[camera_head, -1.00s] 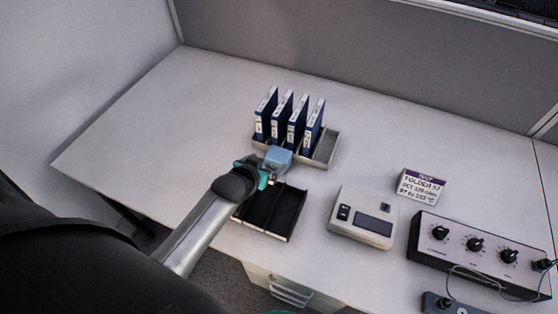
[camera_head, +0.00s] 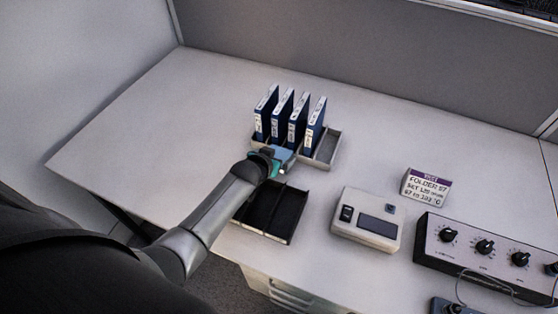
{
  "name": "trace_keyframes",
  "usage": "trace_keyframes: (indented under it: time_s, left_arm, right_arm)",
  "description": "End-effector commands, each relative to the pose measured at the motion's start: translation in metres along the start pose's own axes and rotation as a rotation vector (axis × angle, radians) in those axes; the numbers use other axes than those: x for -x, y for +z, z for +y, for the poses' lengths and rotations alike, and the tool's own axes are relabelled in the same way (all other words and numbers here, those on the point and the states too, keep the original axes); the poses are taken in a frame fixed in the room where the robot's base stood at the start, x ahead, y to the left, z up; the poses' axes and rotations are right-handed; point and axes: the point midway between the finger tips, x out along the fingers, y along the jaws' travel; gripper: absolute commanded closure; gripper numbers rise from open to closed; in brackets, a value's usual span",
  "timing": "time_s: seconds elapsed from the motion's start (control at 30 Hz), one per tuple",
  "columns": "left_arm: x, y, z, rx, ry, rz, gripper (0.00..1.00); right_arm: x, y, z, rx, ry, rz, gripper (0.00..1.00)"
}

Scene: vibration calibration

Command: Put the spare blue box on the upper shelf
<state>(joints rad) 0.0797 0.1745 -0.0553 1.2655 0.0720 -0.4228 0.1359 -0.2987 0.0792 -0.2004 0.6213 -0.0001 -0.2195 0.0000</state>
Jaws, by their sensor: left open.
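Several upright blue boxes with white labelled spines (camera_head: 290,118) stand side by side in a grey divided rack (camera_head: 324,154) on the desk; they look like binders. I cannot tell which one is the spare. No upper shelf shows. My left gripper (camera_head: 283,158) is open, just in front of the rack's near edge, below the boxes in the picture. It hides part of the rack's front, and I cannot tell whether it touches anything. My right gripper is not in view.
The desk's left side is clear.

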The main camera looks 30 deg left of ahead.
Motion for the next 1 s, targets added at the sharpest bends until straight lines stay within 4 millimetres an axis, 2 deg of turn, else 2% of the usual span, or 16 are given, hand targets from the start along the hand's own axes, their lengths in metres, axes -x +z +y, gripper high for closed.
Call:
trace_keyframes:
  time_s: [0.17, 0.9, 1.0]
  left_arm:
    - [0.0003, -0.0004, 0.0001, 0.0, 0.0, 0.0, 0.0]
    - [0.0005, -0.0012, 0.0001, 0.0, 0.0, 0.002, 0.83]
    - [0.0005, -0.0012, 0.0001, 0.0, 0.0, 0.002, 0.89]
  right_arm:
    - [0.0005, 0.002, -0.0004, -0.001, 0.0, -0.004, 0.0]
    - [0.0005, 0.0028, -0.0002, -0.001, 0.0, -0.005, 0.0]
    - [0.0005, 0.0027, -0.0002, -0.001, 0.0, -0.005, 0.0]
